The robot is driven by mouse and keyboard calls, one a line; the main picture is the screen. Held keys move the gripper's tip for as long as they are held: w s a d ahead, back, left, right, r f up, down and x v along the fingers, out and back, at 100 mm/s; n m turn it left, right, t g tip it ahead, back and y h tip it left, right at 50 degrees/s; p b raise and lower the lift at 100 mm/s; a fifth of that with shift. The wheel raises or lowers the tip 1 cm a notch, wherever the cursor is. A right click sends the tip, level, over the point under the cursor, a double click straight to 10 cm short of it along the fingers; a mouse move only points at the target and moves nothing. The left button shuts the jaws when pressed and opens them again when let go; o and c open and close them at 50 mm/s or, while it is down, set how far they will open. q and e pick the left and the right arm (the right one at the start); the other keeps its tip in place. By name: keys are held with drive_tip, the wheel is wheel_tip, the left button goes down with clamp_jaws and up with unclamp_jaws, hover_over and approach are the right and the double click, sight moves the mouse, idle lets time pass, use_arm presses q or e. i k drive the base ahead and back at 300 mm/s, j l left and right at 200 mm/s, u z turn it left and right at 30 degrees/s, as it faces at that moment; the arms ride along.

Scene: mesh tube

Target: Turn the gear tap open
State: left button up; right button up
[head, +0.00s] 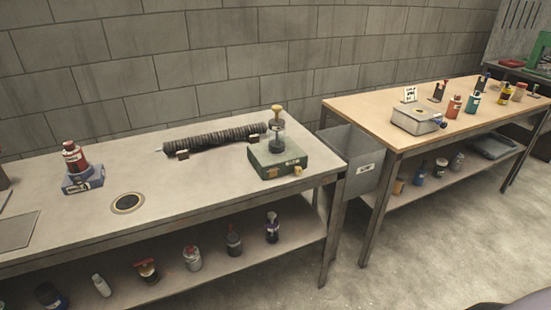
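No part is plainly a gear tap at this size. A green box (265,163) on the grey workbench carries an upright dark bottle-like piece (277,133) with a tan knob (277,109) on top. A small yellow piece (297,171) sits at the box's front right corner. On the wooden table, a pale grey box (415,120) has a small dark blue part (442,124) at its right end. I cannot tell whether either is the tap or how it is turned. Neither gripper is in view.
A dark ribbed tube (215,138) lies along the back of the grey workbench (190,190). A red bottle (74,157) stands on a blue-grey base (83,180), left of a round inset (128,203). A grey bin (352,160) fills the gap between tables. Several bottles stand right.

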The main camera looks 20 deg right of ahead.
sight(298, 170)
drive_tip(key=l+u, duration=0.2)
drive_tip(key=u, duration=0.3)
drive_tip(key=l+u, duration=0.4)
drive_tip(key=l, duration=0.8)
drive_tip(key=k+l+u, duration=0.1)
drive_tip(key=l, duration=0.35)
drive_tip(key=k+l+u, duration=0.1)
drive_tip(key=l, duration=0.35)
drive_tip(key=k+l, duration=0.1)
drive_tip(key=l, duration=0.35)
drive_tip(key=l+u, duration=0.1)
drive_tip(key=l, duration=0.35)
drive_tip(key=k, duration=0.05)
